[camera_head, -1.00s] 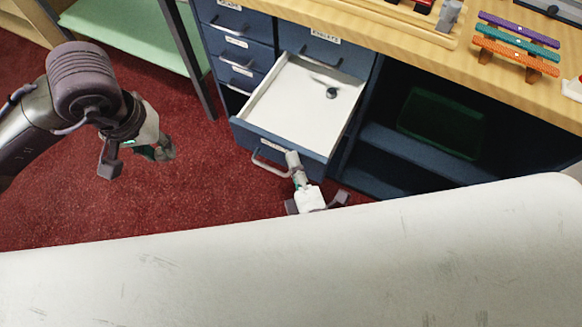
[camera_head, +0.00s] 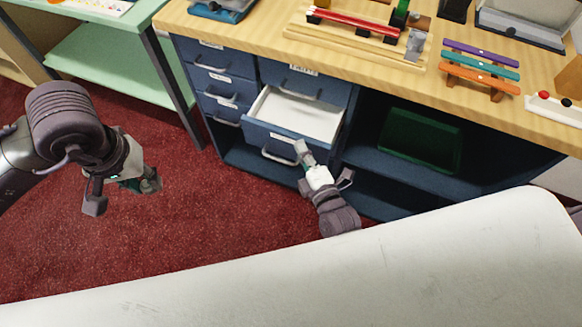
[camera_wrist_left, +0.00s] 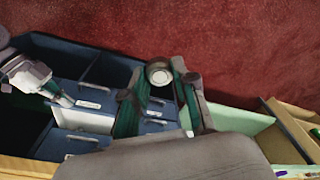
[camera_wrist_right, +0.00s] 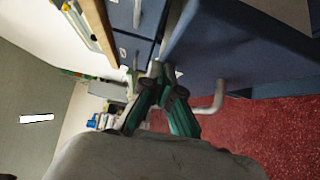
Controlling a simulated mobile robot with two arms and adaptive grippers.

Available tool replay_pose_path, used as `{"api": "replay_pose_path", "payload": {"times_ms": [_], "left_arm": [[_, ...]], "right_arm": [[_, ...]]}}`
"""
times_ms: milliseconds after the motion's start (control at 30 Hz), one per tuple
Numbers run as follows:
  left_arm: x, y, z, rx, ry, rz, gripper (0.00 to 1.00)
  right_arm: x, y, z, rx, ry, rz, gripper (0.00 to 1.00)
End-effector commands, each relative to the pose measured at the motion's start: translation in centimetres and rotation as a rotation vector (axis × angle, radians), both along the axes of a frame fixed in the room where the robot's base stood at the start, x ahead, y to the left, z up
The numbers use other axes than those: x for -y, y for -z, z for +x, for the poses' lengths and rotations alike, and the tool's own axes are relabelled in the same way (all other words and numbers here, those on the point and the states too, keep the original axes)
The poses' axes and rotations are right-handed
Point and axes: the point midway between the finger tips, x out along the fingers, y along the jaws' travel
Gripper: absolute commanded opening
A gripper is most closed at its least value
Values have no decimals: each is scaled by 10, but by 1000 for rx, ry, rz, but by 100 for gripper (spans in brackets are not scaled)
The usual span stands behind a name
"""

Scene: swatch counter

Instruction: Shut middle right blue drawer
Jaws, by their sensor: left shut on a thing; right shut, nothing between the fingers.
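The middle right blue drawer (camera_head: 318,152) is partly open in the head view, with its white inside (camera_head: 298,115) showing and its back part hidden under the counter. My right gripper (camera_head: 302,150) is shut and empty, its fingertips at the drawer's front face, right of the handle (camera_head: 278,157). In the right wrist view the fingertips (camera_wrist_right: 158,76) are close to the blue front (camera_wrist_right: 240,45); whether they touch is unclear. My left gripper (camera_head: 122,190) is away to the left, over the red floor. It is shut on a small round grey thing (camera_wrist_left: 159,72), clear in the left wrist view.
A closed blue drawer (camera_head: 300,80) is above the open one, with smaller drawers (camera_head: 212,75) to the left. An open shelf with a green bin (camera_head: 420,138) is to the right. A green table (camera_head: 110,70) stands at left. A pale surface (camera_head: 300,270) fills the foreground.

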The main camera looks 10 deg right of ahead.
Motion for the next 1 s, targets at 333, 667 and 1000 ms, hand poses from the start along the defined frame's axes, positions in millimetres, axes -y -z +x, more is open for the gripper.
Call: {"api": "replay_pose_path", "payload": {"times_ms": [333,667,1000], "left_arm": [[0,2,0,0,0,0,14],[0,4,0,0,0,0,14],[0,4,0,0,0,0,14]], "right_arm": [[42,1,58,1,0,-4,0],[56,1,77,-1,0,-1,0],[57,1,78,-1,-1,-1,0]]}}
